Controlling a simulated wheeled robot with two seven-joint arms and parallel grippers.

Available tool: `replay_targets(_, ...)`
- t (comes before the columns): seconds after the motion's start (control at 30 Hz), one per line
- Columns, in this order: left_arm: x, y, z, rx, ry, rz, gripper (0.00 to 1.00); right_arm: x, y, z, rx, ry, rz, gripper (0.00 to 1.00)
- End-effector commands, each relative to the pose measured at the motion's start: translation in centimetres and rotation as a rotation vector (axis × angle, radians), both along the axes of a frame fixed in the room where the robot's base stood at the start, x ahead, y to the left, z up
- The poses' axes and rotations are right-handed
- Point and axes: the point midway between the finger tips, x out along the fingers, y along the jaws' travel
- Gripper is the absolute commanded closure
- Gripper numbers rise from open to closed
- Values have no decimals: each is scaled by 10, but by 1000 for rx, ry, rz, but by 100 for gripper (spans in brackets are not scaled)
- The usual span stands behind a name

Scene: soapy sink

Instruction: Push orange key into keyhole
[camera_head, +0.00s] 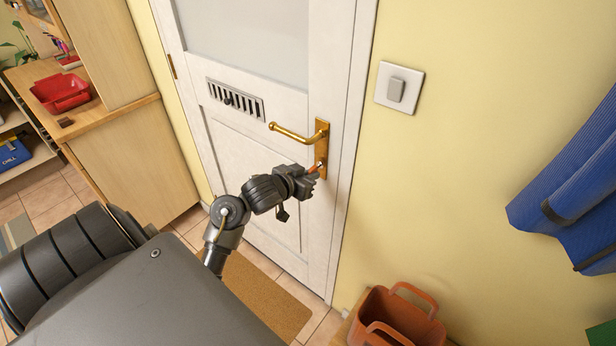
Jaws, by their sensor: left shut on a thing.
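The orange key (313,168) shows as a small orange bit between my left gripper (309,174) and the brass lock plate (322,141) on the white door. My left gripper is shut on the key and holds it at the lower part of the plate, below the brass handle (290,133). The keyhole is hidden behind the gripper and key, so I cannot tell how deep the key sits. My right gripper is not in view.
The white door (262,155) is shut, with a dark vent (236,100) in it. A light switch (398,88) is on the yellow wall. An orange basket (398,318) stands at the lower right, and a brown mat (262,297) lies before the door. A blue cloth (572,205) hangs at right.

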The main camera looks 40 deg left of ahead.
Motion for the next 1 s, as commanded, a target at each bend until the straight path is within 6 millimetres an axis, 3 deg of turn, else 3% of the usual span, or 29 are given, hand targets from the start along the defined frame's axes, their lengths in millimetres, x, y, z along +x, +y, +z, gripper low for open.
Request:
replay_targets(0.5,13,1,0,-1,-1,0,100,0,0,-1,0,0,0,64)
replay_targets(0.53,13,1,0,-1,-1,0,89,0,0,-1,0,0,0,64)
replay_targets(0.7,13,0,0,0,0,0,66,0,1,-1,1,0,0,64)
replay_targets(1.0,11,0,1,0,0,1,65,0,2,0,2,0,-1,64)
